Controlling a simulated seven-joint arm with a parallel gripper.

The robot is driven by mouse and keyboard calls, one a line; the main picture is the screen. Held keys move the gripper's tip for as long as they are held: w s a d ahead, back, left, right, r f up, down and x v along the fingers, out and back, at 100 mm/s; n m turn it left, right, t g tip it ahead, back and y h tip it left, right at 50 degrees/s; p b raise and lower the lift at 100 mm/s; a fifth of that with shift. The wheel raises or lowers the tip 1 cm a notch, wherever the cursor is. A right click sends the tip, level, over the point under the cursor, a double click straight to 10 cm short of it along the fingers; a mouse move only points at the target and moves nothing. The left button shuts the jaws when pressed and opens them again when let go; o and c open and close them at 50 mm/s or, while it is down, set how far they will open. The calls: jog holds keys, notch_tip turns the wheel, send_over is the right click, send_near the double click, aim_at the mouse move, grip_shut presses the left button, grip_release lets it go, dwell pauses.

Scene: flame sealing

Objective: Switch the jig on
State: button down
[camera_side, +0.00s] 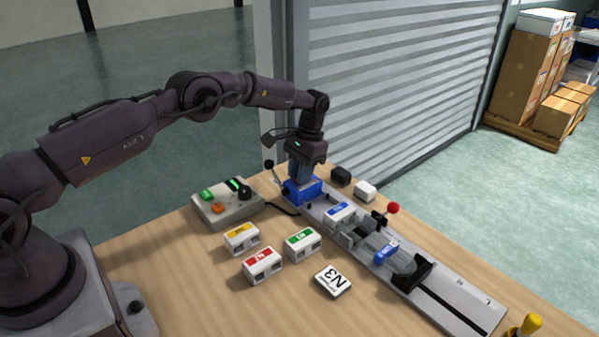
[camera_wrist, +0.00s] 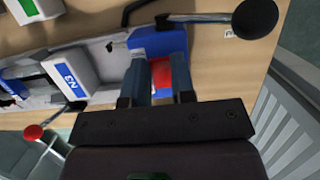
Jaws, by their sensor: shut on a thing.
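The jig is a long grey rail (camera_side: 455,300) on the table. A blue block (camera_side: 302,190) sits at its far end, and shows in the wrist view too (camera_wrist: 155,42). My gripper (camera_side: 299,178) points down onto this block. In the wrist view its two blue-grey fingers (camera_wrist: 161,62) stand on either side of a red part (camera_wrist: 161,76) at the block and are shut on it. The fingers hide some of the red part. A grey control box (camera_side: 205,212) with a green button (camera_side: 207,195), an orange button (camera_side: 218,208) and a black knob (camera_side: 245,192) stands left of the jig.
A black-ball lever (camera_side: 269,164) rises close beside my gripper; its ball (camera_wrist: 255,18) is near it in the wrist view. A red-ball lever (camera_side: 393,208) stands along the rail. Several labelled white blocks (camera_side: 262,265) lie in front. The table's left front is clear.

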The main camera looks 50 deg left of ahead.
jog(key=c, duration=1)
grip_release()
jog(key=shift+o, duration=0.2)
jog(key=shift+v, duration=3.75)
